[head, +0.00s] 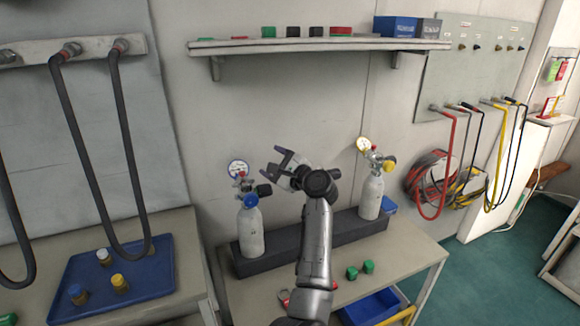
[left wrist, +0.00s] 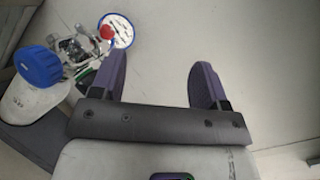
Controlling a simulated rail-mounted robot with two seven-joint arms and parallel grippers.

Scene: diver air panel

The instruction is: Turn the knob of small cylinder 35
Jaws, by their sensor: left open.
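Two small white cylinders stand in a dark rack (head: 310,243) on the bench. The left cylinder (head: 250,232) has a blue knob (head: 251,201) and a round gauge (head: 238,169). The right cylinder (head: 371,197) has a yellow knob (head: 389,165). I cannot read which is number 35. My left gripper (head: 277,163) is open and empty, above and right of the blue knob, apart from it. In the left wrist view the blue knob (left wrist: 39,65) is left of my open fingers (left wrist: 161,82), with a red part and the gauge (left wrist: 118,30) beyond. My right gripper is not in view.
A shelf (head: 320,45) with small boxes is on the wall above. A blue tray (head: 120,278) with several capped fittings lies at left under hanging dark hoses (head: 128,150). Green pieces (head: 368,266) and a blue bin (head: 372,308) are at the front. Coiled hoses (head: 430,180) hang at right.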

